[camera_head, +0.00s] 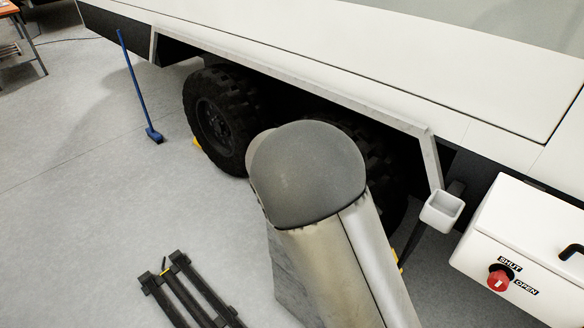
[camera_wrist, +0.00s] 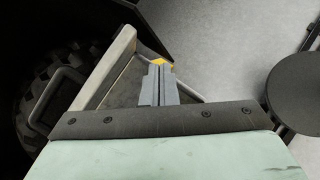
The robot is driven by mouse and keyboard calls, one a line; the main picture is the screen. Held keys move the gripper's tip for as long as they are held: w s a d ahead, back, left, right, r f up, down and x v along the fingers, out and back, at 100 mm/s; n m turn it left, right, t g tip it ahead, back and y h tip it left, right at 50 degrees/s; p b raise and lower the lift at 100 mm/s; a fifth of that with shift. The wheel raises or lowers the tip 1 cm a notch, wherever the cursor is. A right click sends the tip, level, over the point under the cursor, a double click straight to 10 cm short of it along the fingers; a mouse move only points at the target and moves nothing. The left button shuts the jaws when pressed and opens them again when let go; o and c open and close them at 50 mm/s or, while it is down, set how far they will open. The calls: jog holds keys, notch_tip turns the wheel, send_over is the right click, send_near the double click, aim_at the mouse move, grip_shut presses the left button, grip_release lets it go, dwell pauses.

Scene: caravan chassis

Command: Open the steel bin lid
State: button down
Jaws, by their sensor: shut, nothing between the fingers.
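A grey metal bin (camera_head: 284,277) stands on the floor in the head view, mostly hidden behind my arm. In the wrist view a box-like thing, which looks like the bin (camera_wrist: 84,99), has a pale rim and a dull grey-brown surface, with bent metal bars beside it. I cannot tell from these frames whether its lid is up or down. My gripper (camera_wrist: 157,70) is shut and empty, its fingers over the box in the picture. Whether they touch it I cannot tell. My gripper is hidden in the head view.
The white caravan side (camera_head: 340,50) and black tyres (camera_head: 218,120) lie behind. A white box with a red SHUT/OPEN knob (camera_head: 499,280) is at right. A blue broom (camera_head: 139,90) and a black frame (camera_head: 190,292) are at left, with open floor between.

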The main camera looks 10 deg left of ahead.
jog(key=w+a+f+n+t, duration=0.2)
jog(key=a+n+t, duration=0.35)
jog(key=a, duration=0.55)
jog(key=w+a+f+n+t, duration=0.1)
jog(key=a+n+t, duration=0.45)
jog(key=a, duration=0.45)
jog(key=w+d+r+g+p, duration=0.1)
jog(key=w+d+p, duration=0.2)
jog(key=w+d, duration=0.4)
jog(key=w, duration=0.4)
jog(key=shift+y, duration=0.3)
